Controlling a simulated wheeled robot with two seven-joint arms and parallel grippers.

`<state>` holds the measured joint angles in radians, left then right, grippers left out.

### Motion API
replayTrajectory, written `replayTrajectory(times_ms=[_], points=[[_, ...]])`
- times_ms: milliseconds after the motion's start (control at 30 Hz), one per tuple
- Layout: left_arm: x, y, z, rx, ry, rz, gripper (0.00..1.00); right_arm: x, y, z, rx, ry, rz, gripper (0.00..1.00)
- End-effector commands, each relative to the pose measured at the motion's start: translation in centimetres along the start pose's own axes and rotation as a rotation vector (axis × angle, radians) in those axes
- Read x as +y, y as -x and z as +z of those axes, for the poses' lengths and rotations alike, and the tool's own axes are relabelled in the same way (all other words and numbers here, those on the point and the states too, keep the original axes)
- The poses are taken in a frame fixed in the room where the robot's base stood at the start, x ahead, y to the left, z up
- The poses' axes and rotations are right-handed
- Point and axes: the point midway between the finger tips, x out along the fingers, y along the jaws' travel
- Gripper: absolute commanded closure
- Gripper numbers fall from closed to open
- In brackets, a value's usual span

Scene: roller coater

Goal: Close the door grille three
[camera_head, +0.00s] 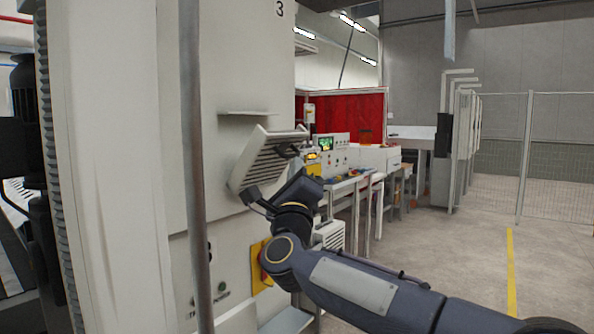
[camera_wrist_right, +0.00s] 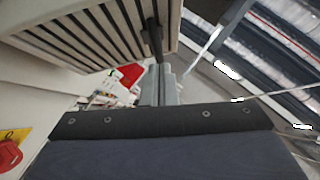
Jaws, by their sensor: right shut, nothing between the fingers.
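The door grille (camera_head: 268,160) is a white slatted panel on the tall white cabinet (camera_head: 235,80), below the number 3. It stands tilted out from the cabinet face, with its slats facing outward and down. In the right wrist view the grille (camera_wrist_right: 85,35) fills the upper left. My right gripper (camera_head: 293,153) is shut and empty at the grille's right edge. In the wrist view its fingertips (camera_wrist_right: 153,38) overlap the grille's edge; I cannot tell whether they touch. My left gripper is not in view.
A grey vertical pole (camera_head: 194,150) stands in front of the cabinet. A yellow plate with a red knob (camera_head: 262,268) is lower on the cabinet. A workbench with equipment (camera_head: 335,155) stands behind my right arm.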

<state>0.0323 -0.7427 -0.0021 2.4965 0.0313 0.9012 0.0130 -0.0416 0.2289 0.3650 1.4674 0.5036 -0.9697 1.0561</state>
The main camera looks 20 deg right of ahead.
Motion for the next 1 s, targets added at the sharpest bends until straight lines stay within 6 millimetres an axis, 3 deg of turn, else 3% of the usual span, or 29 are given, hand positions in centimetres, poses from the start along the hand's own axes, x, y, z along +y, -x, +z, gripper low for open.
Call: replayTrajectory(times_ms=[500,1000], points=[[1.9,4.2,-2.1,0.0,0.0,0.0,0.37,-1.0,-2.7,2.8,-0.001,0.177,0.178,1.0],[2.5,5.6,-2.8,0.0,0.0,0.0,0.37,-0.7,-4.6,4.6,0.0,0.206,0.206,1.0]])
